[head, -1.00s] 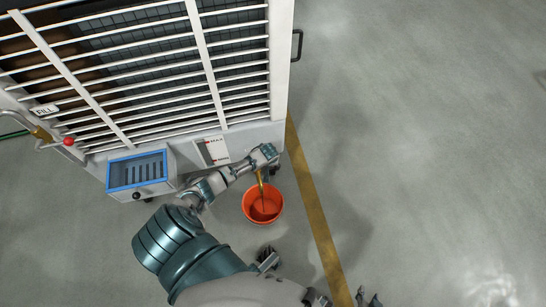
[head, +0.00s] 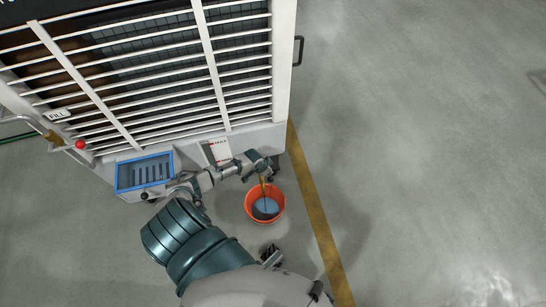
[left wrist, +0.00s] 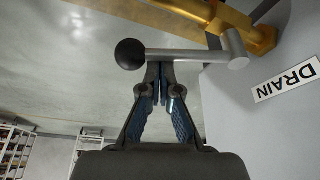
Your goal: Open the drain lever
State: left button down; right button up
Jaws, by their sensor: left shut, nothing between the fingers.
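The drain lever (left wrist: 195,56) is a grey metal bar with a black ball knob, on a brass valve (left wrist: 255,35) beside a DRAIN label (left wrist: 287,78). In the left wrist view it lies nearly level, with the knob to the left. My left gripper (left wrist: 160,68) is shut and empty, its fingertips just below the bar near the knob; I cannot tell whether they touch. In the head view the left gripper (head: 259,162) is at the machine's lower right corner, partly covering the valve. A brass spout (head: 264,186) points down over an orange bucket (head: 279,210), which holds grey-blue liquid.
The white slatted machine (head: 281,60) fills the upper left. A blue-framed box (head: 145,172), a level gauge (head: 216,149) and a red-knobbed lever (head: 81,145) are on its front. A yellow floor line (head: 318,215) runs past the bucket. The floor to the right is clear.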

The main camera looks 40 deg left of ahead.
pick_arm(q)
jog(key=shift+s+a+m, duration=0.1)
jog(key=shift+s+m, duration=0.4)
jog(key=shift+s, duration=0.1)
jog(key=shift+s+a+p, duration=0.25)
jog(key=shift+s+p, duration=0.05)
jog(key=shift+s, duration=0.45)
pick_arm(e)
jog(key=shift+x, duration=0.9)
jog(key=shift+w+a+r, duration=0.1)
jog(key=shift+r, duration=0.05)
